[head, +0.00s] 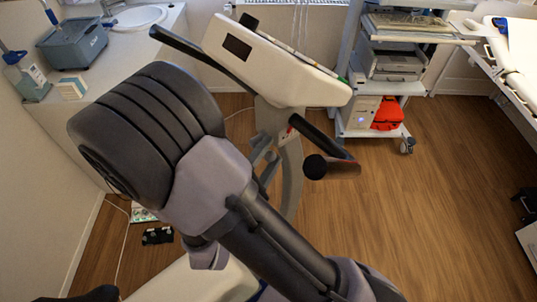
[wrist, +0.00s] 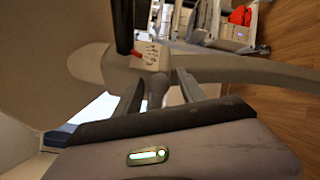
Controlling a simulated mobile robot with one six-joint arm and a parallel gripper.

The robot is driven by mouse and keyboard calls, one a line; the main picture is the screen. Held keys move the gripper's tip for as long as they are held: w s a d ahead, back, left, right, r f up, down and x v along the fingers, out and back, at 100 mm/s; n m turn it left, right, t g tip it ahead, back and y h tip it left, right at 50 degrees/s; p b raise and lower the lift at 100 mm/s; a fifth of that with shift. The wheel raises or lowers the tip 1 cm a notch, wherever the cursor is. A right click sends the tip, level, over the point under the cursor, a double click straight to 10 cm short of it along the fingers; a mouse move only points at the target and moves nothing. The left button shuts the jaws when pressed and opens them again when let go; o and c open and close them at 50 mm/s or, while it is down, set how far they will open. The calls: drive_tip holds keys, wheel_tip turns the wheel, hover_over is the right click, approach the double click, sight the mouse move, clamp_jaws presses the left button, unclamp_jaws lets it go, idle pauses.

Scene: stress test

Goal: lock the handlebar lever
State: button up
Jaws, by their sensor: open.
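The grey handlebar post of an exercise bike (head: 290,165) stands in front of me in the head view, below its white console (head: 265,55). In the wrist view the post (wrist: 235,68) runs across the picture, with a white label and a small red mark on its clamp. A short rounded grey piece (wrist: 158,92), which looks like the handlebar lever, sticks out of the clamp. My gripper (wrist: 161,78) is open, with one finger on each side of this piece. I cannot tell whether they touch. In the head view my gripper (head: 263,155) is partly hidden behind my arm.
Black handlebars (head: 185,45) reach out from the post, one with a round end (head: 315,167) near my gripper. A wheeled equipment cart (head: 385,75) stands behind, with a bed (head: 510,60) at the right. Wooden floor (head: 420,210) is free at the right.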

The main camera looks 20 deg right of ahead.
clamp_jaws()
idle(1.4)
